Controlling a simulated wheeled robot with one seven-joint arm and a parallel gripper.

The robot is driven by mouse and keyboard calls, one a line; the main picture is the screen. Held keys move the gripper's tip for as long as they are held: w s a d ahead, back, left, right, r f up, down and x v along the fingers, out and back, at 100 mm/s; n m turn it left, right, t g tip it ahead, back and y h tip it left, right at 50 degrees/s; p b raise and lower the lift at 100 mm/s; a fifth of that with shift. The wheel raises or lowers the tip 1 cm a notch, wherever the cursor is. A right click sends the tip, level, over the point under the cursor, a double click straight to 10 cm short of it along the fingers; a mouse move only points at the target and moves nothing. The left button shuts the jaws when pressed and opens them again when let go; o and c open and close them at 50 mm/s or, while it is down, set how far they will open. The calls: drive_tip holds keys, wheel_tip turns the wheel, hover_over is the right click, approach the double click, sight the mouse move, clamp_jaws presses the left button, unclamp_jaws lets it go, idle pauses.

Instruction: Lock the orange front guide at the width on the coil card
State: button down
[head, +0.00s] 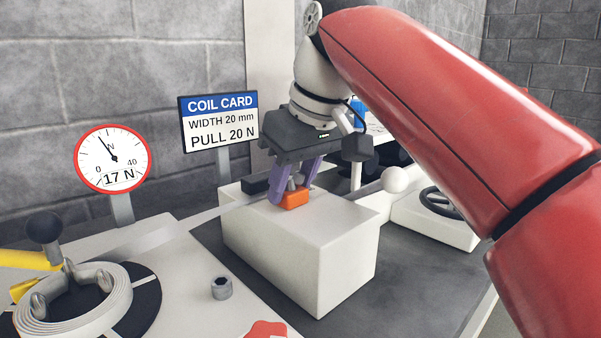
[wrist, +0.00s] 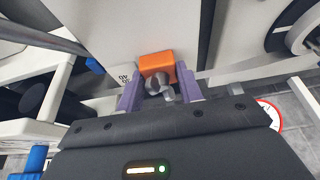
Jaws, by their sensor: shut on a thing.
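The orange front guide (head: 293,199) sits on top of the white block (head: 310,255) in the middle of the head view. My gripper (head: 291,188) points down over it, with its purple fingers on either side of a small grey knob at the guide. In the wrist view the fingers (wrist: 160,92) close around the grey knob (wrist: 158,87) beside the orange guide (wrist: 157,64). Scale figures on the white surface show partly beside the guide, too small to read surely. The coil card (head: 221,121) reads WIDTH 20 mm and PULL 20 N.
A round gauge (head: 113,158) reads 17 N. A strip coil (head: 75,305) lies at the lower left, and a metal strip (head: 190,226) runs toward the block. A white ball (head: 395,180) and a handwheel (head: 441,202) stand to the right.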

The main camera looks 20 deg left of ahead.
drive_tip(key=shift+w+a+r, duration=0.2)
drive_tip(key=shift+a, duration=0.25)
drive_tip(key=shift+a+f, duration=0.1)
drive_tip(key=shift+f, duration=0.1)
drive_tip(key=c, duration=0.9)
unclamp_jaws()
drive_tip(key=p+v, duration=0.3)
drive_tip(key=v, duration=0.4)
drive_tip(key=shift+r, duration=0.35)
drive_tip(key=shift+s, duration=0.15)
